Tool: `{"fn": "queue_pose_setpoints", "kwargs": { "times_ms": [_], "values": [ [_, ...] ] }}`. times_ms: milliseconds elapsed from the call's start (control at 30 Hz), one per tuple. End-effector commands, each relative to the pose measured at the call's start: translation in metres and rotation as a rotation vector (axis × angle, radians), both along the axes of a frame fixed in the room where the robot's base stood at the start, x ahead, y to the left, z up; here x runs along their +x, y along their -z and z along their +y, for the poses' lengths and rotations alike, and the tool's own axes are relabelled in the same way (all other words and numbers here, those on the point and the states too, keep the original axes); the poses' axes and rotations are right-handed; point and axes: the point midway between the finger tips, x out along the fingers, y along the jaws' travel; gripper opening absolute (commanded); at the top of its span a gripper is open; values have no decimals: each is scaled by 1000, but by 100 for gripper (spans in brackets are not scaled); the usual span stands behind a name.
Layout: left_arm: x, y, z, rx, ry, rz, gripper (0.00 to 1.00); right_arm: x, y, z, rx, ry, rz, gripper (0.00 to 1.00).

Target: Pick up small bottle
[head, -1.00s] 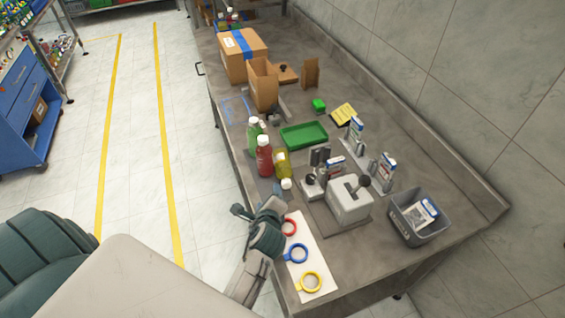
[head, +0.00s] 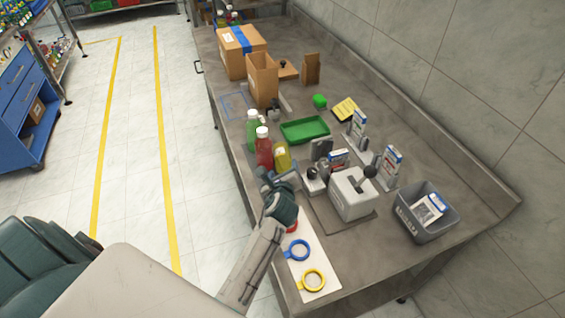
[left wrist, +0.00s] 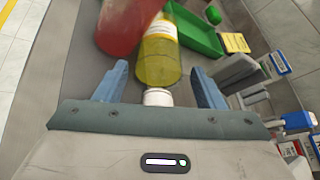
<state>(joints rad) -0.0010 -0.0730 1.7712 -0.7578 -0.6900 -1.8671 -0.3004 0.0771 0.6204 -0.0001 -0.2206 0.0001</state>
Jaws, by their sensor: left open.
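A yellow bottle (head: 282,156) with a white label stands or lies beside the red bottle (head: 264,152) at the near left edge of the bench. In the left wrist view the yellow bottle (left wrist: 158,62) has its white cap (left wrist: 158,97) towards my gripper; I cannot tell whether it lies or is upside down. My left gripper (head: 279,178) is open just in front of it. In the left wrist view the cap is framed between the two blue fingers of my gripper (left wrist: 158,84), with no visible grip. My right gripper is not in view.
A green bottle (head: 252,130) stands behind the red one, very close. A grey press-like device (head: 351,194) is to the right. A green tray (head: 305,130) is behind. A white board (head: 320,289) with coloured rings lies in front. A grey bin (head: 425,213) is at right.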

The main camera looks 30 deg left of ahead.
Motion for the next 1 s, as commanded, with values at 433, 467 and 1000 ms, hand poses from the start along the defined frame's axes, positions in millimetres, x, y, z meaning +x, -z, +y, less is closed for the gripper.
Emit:
{"fn": "queue_pose_setpoints", "kwargs": {
  "times_ms": [433,467,1000],
  "values": [
    [23,10,12,-1,1,1,63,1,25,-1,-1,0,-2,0],
    [23,9,12,-1,1,1,63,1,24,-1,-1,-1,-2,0],
    [23,6,12,0,2,-3,21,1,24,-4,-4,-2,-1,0]
  ]
}}
